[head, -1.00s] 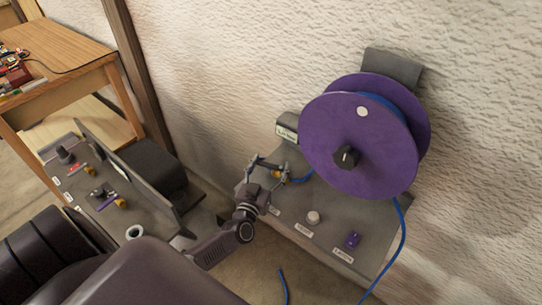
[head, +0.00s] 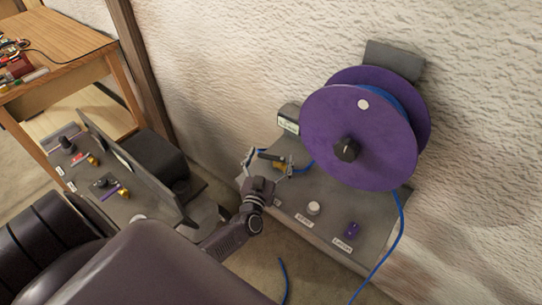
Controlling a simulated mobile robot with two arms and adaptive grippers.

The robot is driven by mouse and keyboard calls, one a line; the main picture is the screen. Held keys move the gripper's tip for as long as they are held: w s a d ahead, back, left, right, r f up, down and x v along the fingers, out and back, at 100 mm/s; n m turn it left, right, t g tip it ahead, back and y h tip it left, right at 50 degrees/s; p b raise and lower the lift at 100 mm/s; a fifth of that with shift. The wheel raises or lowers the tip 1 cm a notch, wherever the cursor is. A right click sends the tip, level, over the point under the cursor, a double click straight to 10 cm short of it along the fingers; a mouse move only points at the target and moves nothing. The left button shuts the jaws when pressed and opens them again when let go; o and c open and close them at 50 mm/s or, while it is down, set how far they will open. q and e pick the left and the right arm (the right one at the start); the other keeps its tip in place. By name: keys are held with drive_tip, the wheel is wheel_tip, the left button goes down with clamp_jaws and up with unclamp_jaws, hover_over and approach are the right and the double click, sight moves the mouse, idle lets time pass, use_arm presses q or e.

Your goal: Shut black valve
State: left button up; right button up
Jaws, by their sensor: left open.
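A valve with a black lever handle (head: 269,155) and a brass body (head: 279,166) is on the grey base plate (head: 318,232) under the purple reel. A blue hose runs from it to the right, toward the reel. My left gripper (head: 268,163) is open, with one finger to the left of the lever and the other to its right. The lever lies crosswise between the fingers; I cannot tell whether they touch it. The gripper's body hides part of the plate in front. My right gripper is out of view.
The purple reel (head: 352,120) stands close to the right of the gripper. A white knob (head: 314,208) and a purple knob (head: 352,230) are on the plate's front. A grey panel (head: 95,165) with brass fittings stands at left, before a wooden table (head: 62,70). Blue hose hangs down right.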

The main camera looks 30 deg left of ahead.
use_arm(q)
drive_tip(key=v, duration=1.2)
drive_tip(key=shift+c, duration=0.5)
